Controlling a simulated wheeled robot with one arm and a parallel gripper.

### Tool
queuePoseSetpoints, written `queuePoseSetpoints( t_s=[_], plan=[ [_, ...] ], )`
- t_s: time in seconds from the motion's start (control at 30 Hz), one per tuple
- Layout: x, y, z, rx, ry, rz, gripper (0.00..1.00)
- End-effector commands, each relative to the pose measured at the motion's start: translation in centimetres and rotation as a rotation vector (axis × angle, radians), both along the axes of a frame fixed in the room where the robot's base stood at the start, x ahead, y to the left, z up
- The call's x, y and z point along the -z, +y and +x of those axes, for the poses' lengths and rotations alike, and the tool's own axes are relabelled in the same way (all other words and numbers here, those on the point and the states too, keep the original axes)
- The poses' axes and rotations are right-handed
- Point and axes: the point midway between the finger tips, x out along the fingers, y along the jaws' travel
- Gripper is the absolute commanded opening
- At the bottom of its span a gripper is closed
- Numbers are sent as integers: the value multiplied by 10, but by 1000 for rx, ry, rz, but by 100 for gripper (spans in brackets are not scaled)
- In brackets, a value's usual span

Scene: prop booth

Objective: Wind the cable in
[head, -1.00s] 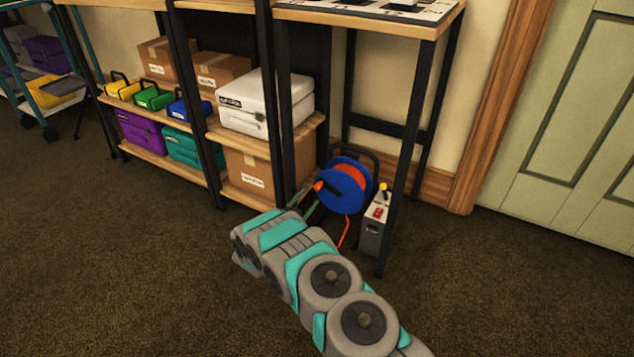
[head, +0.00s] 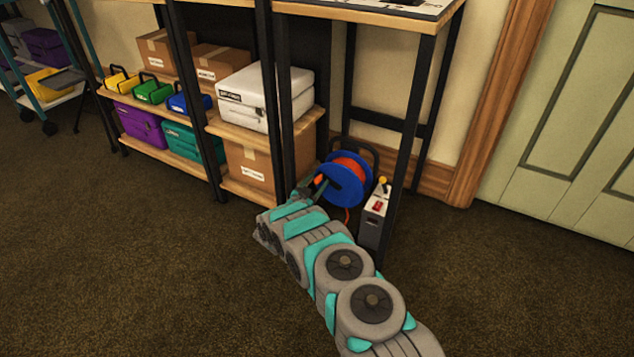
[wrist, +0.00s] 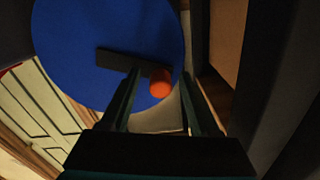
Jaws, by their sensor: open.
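The cable reel (head: 345,180) stands on the floor under the tall table, with a blue disc side and orange cable (head: 351,165) wound on it. In the wrist view the blue disc (wrist: 95,25) fills the upper left. A dark crank arm (wrist: 118,59) crosses it and ends in an orange knob (wrist: 160,83). The knob also shows in the head view (head: 319,179). My gripper (wrist: 157,75) is open, with the knob between its two fingers near the tips. I cannot tell whether either finger touches it. A short run of orange cable (head: 347,215) hangs below the reel.
A grey box (head: 373,219) with a red switch and yellow-topped lever stands right of the reel, beside the table's black leg (head: 404,150). A shelf with a cardboard box (head: 250,165) and a white case (head: 265,98) is close on the left. Open carpet lies in front.

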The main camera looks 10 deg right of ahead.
Motion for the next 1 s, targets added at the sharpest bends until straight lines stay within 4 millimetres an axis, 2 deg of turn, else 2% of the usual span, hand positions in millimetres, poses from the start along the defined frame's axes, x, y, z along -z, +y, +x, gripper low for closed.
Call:
queuePoseSetpoints(
  t_s=[0.23, 0.77, 1.0],
  plan=[
    [0, 0, 0, -1, -1, -1, 60],
    [-1, 0, 0, -1, -2, 0, 0],
    [-1, 0, 0, -1, -2, 0, 0]
  ],
)
